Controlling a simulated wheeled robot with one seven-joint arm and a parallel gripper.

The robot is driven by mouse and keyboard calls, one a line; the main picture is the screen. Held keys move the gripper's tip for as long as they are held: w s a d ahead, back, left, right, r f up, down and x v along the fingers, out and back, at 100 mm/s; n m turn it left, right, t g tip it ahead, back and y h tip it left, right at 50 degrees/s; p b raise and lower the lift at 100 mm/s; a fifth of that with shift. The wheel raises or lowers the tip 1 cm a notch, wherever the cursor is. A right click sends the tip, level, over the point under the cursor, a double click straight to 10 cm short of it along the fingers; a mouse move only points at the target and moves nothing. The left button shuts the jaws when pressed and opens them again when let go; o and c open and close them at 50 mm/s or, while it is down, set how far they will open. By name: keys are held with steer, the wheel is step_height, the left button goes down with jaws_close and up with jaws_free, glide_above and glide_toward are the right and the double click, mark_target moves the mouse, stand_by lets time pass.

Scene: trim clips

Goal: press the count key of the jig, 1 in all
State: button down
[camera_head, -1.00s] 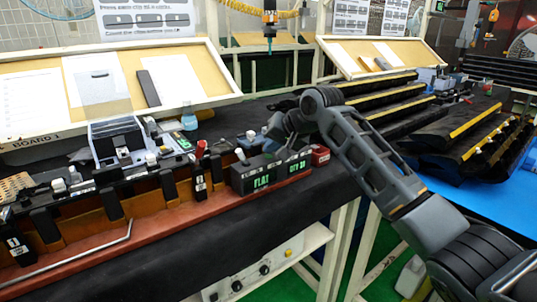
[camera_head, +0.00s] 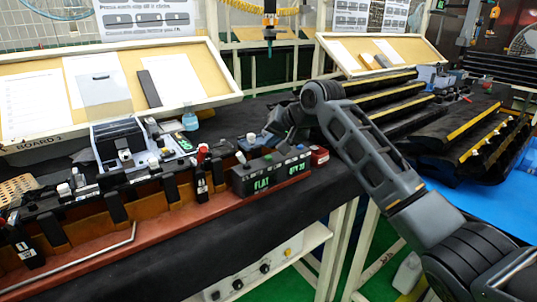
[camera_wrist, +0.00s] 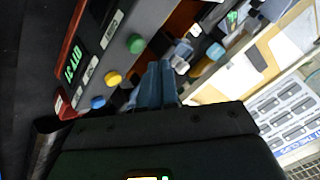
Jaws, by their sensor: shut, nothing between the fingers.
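The jig (camera_head: 100,236) is a long reddish-brown fixture along the bench front. Its black control box (camera_head: 242,184) shows green text, "FLAT" and what looks like "QTY 30". Green (camera_wrist: 136,44), yellow (camera_wrist: 113,78) and blue (camera_wrist: 98,102) round keys stand on the box top in the wrist view.
A red-capped clip post (camera_head: 201,176) and several clamps stand along the jig, left of the box. A small red block (camera_head: 319,155) is at its right end. A slanted board (camera_head: 215,75) rises behind. Black stepped racks (camera_head: 400,100) are at the right.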

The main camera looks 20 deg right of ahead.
step_height(320, 180, up, 4)
steer(key=p, duration=0.3)
stand_by(0.6)
